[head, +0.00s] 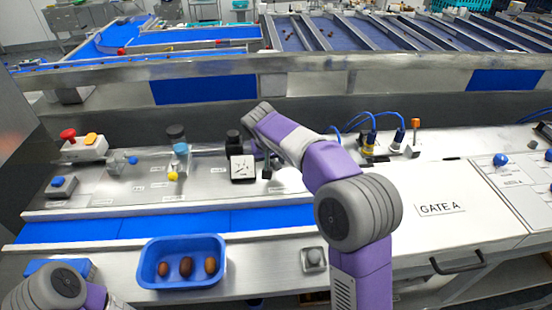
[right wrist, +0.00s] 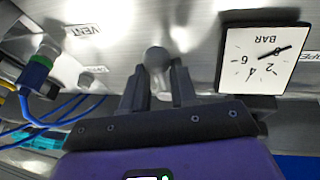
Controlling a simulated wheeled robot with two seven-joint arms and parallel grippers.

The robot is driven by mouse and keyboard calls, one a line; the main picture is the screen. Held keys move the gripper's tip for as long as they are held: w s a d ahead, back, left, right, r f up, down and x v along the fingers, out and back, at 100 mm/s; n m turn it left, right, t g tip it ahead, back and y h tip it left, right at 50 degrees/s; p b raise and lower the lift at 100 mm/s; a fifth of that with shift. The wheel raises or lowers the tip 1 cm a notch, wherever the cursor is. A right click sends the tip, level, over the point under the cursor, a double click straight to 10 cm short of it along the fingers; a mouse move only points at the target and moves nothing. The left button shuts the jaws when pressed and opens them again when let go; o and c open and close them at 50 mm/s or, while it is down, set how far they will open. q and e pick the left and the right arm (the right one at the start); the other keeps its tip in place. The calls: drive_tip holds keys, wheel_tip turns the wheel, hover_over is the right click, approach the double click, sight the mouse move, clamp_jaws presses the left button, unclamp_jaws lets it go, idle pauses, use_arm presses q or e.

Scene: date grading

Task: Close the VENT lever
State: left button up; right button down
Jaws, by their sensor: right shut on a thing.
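My right gripper (right wrist: 157,88) is shut on a grey round-ended lever (right wrist: 157,58) in the right wrist view, its dark fingers on either side of the knob. That view is upside down. A VENT label (right wrist: 82,31) lies on the metal panel to the left of the lever there. In the head view my right arm reaches over the panel beside the gauge, and the arm mostly hides the gripper and lever. My left gripper is out of view; only part of my left arm shows at the lower left.
A white BAR gauge (head: 243,168) stands close by the right gripper. Blue hoses with plugs (head: 371,137) stand right of my arm. A red button box (head: 84,147) and small valves sit on the left. A blue tray (head: 182,284) with brown dates lies in front.

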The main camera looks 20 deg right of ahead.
drive_tip(key=c, duration=0.9)
unclamp_jaws()
drive_tip(key=v, duration=0.7)
drive_tip(key=shift+a+r, duration=0.2)
drive_tip(key=shift+r, duration=0.05)
drive_tip(key=shift+s, duration=0.15)
